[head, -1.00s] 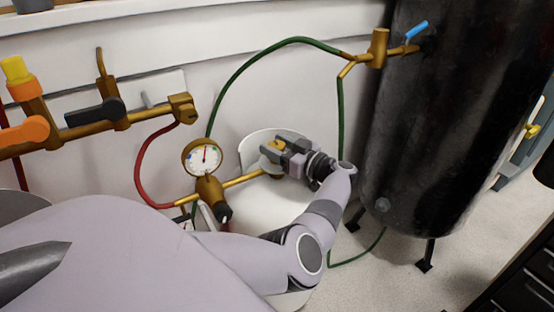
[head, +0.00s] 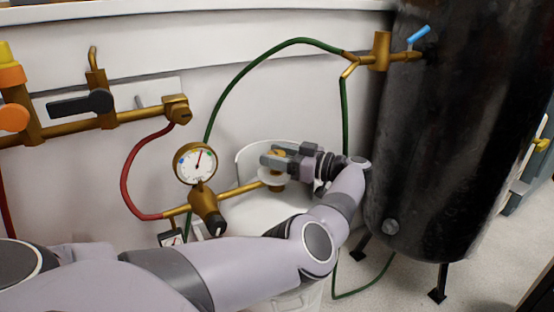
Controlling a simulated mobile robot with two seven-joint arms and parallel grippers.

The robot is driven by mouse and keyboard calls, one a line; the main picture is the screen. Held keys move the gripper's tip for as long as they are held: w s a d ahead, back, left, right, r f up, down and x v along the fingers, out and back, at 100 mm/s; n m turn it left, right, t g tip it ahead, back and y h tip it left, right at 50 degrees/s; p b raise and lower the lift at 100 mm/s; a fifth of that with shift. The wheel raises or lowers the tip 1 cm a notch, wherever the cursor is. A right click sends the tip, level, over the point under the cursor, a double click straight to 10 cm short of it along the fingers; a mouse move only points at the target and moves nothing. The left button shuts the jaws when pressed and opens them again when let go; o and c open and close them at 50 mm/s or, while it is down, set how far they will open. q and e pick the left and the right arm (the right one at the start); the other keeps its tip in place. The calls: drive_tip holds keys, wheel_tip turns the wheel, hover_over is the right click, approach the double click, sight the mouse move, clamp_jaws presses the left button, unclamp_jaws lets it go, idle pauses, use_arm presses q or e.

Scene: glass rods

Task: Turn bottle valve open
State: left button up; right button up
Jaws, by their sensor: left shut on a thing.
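A white bottle (head: 246,226) stands against the wall in the middle of the head view. Its brass valve (head: 277,182) sits on top, with a brass pipe running left to a round gauge (head: 195,163). My left gripper (head: 274,160) is over the top of the valve, shut on the valve's knob, which its fingers mostly hide. My left arm reaches in from the lower left and bends up to the gripper. My right gripper is not in view.
A large black tank (head: 440,130) stands close to the right of my left arm. A green hose (head: 262,58) arches behind the gripper. A red hose (head: 128,180) hangs left. Brass piping with a black lever (head: 80,104) runs along the wall.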

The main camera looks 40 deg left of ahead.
use_arm(q)
drive_tip(key=o, duration=0.9)
drive_tip(key=shift+o, duration=0.2)
drive_tip(key=shift+w+d, duration=0.25)
drive_tip(key=shift+d, duration=0.3)
drive_tip(key=b+v, duration=0.3)
drive_tip(key=v, duration=0.1)
drive_tip(key=shift+w+d+f, duration=0.15)
drive_tip(key=shift+d+f, duration=0.05)
drive_tip(key=shift+d, duration=0.15)
drive_tip(key=shift+w+d+r+b, duration=0.1)
drive_tip(key=shift+d+r+b, duration=0.05)
drive_tip(key=shift+d+b, duration=0.4)
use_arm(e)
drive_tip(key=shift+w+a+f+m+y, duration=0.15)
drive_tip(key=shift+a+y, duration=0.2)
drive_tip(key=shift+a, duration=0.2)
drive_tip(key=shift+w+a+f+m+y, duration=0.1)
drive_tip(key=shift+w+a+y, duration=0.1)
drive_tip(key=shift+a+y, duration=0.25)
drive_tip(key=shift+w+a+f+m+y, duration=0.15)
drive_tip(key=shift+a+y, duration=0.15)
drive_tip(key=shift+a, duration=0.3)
